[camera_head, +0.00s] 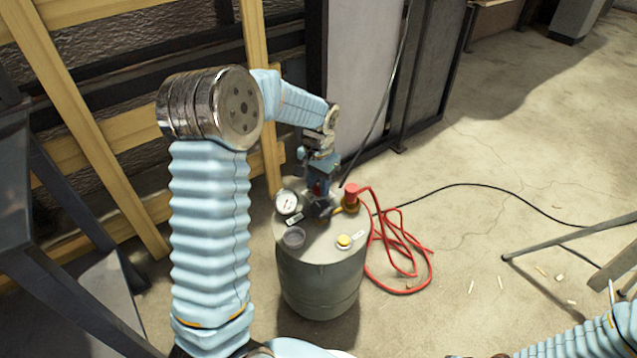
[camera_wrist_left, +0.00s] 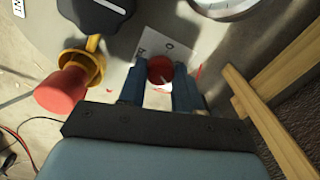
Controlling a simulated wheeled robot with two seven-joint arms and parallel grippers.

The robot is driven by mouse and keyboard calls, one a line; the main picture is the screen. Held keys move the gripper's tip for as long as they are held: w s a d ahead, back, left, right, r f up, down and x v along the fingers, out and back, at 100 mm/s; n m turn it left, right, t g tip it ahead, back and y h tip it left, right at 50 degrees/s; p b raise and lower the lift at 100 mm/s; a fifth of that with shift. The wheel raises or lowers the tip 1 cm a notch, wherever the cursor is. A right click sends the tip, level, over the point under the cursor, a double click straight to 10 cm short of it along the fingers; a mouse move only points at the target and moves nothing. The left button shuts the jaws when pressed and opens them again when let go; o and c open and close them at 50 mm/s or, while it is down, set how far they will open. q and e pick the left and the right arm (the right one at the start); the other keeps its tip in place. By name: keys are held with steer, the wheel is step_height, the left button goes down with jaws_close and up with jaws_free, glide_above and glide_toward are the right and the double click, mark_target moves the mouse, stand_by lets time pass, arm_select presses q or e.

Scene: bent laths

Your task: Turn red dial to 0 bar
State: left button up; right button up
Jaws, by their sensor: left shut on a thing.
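The red dial (camera_wrist_left: 161,70) is round and small, with a light mark on its face. It sits in front of a white scale plate (camera_wrist_left: 165,45) with dark markings, only partly readable. My left gripper (camera_wrist_left: 160,84) has its two blue fingers on either side of the dial and is shut on it. In the head view my left gripper (camera_head: 320,185) points down at the top of a grey tank (camera_head: 320,285), and a bit of red shows by its fingers. A round white gauge (camera_head: 288,203) stands just left of it. The right gripper is not in view.
A red fitting (camera_head: 351,194) with a brass collar and red hose (camera_head: 408,262) is right of the gripper. A yellow button (camera_head: 344,241) and dark cap (camera_head: 293,237) are on the tank. Wooden laths (camera_head: 85,130) stand behind left. Open concrete floor lies right.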

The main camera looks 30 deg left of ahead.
arm_select(q)
steer(key=n+p, duration=0.2)
steer(key=n, duration=0.4)
steer(key=shift+r, duration=0.15)
steer(key=n+p, duration=0.2)
steer(key=n, duration=0.4)
steer(key=shift+p, duration=0.3)
steer(key=n+p, duration=0.3)
steer(key=n, duration=0.3)
steer(key=shift+r+p, duration=0.1)
steer(key=shift+p, duration=0.2)
steer(key=n+p, duration=0.2)
steer(key=n, duration=0.1)
steer(key=shift+n+p, duration=0.65)
steer(key=shift+n, duration=0.65)
steer(key=shift+f, duration=0.2)
steer(key=o, duration=1)
